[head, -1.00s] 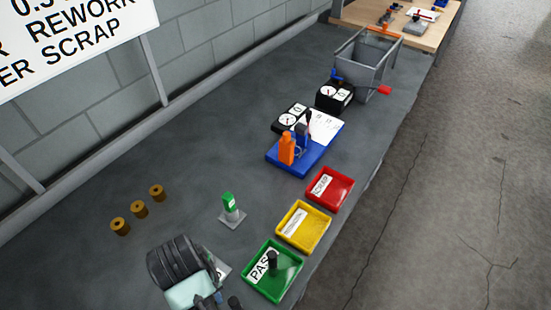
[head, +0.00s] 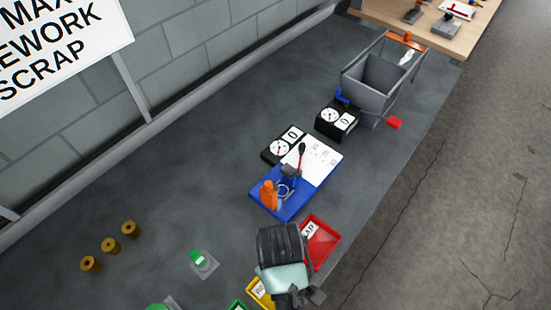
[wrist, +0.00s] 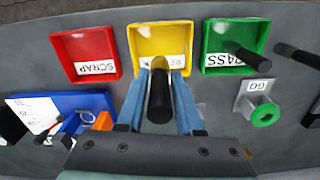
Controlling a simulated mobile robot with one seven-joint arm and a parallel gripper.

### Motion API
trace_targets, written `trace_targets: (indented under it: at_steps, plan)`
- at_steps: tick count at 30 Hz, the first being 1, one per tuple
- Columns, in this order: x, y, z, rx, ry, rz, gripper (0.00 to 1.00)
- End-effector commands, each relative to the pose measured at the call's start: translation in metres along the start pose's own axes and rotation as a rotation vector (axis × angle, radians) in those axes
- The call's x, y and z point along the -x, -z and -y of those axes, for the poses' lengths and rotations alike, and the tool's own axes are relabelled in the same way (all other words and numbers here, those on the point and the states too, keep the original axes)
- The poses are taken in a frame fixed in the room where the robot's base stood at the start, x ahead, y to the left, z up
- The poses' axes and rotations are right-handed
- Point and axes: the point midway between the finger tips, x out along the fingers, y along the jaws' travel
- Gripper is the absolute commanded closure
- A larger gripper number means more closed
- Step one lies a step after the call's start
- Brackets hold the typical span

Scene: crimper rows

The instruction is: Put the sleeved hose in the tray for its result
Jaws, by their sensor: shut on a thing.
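My gripper (wrist: 160,78) is shut on the sleeved hose (wrist: 160,100), a black hose with a brownish, brass-like end. The yellow tray (wrist: 187,40) lies beyond the held hose in the wrist view; its label is mostly hidden. The red SCRAP tray (wrist: 112,45) is to its left. The green PASS tray (wrist: 222,30) is to its right and holds another black hose (wrist: 248,56). In the head view my gripper (head: 305,297) partly hides the yellow tray (head: 258,297) and the red tray (head: 322,245); the held hose cannot be made out there.
A green GO gauge (wrist: 264,114) stands near the PASS tray. A blue fixture (head: 270,205) with an orange handle, two dials (head: 280,147) and a grey bin (head: 375,80) stand farther along the bench. Several brass pieces (head: 110,245) sit at left.

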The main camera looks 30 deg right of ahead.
Motion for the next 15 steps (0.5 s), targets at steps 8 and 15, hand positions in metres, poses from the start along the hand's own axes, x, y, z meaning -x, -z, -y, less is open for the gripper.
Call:
trace_targets:
  at_steps: [8,15]
  plan:
    - [-0.040,0.000,0.001,0.000,0.001,0.001,1.00]
    - [-0.071,0.000,0.001,-0.001,0.001,0.002,1.00]
